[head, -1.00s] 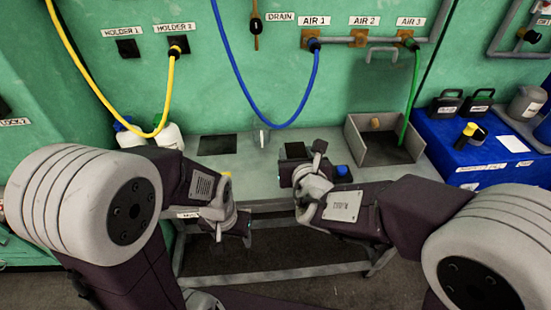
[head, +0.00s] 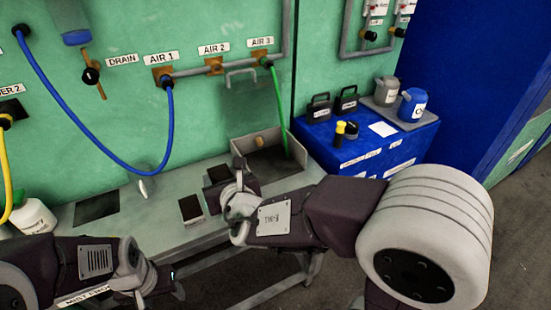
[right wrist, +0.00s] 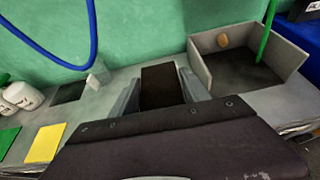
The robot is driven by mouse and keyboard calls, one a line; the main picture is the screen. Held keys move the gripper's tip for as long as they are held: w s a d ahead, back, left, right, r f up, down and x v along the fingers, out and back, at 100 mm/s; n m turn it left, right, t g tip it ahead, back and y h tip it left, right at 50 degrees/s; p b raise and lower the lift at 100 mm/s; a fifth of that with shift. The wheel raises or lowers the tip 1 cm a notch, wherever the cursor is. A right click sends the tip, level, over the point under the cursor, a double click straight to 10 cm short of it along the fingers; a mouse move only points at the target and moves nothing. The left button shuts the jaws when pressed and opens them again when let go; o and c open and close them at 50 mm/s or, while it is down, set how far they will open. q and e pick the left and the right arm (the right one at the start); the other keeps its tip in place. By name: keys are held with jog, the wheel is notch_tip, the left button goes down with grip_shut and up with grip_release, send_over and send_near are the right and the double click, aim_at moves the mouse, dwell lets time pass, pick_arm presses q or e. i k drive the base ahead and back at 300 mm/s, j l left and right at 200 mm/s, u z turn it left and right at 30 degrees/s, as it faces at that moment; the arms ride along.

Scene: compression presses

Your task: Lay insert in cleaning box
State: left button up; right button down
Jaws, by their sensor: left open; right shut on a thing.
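The insert looks like a dark flat block (right wrist: 162,86) between the light grey fingers of my right gripper (right wrist: 163,98) in the right wrist view. In the head view the insert (head: 217,173) shows as a dark shape at my right gripper (head: 228,182), partly covered by it. The cleaning box (head: 240,155) is an open grey box with a dark floor, just right of and behind my right gripper; it also shows in the right wrist view (right wrist: 204,70). The held block is outside the box. My left gripper (head: 165,282) is open, low at the left.
A dark-topped block (head: 191,208) and a flat black pad (head: 97,205) are on the grey bench (head: 145,215). A green hose (head: 277,100) hangs into the box. A blue hose (head: 85,125) loops over the bench. A blue cabinet (head: 400,145) stands right of the box.

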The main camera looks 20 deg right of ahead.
aim_at(270, 164)
jog(key=l+u, duration=0.4)
jog(key=l, duration=1.05)
jog(key=i, duration=0.05)
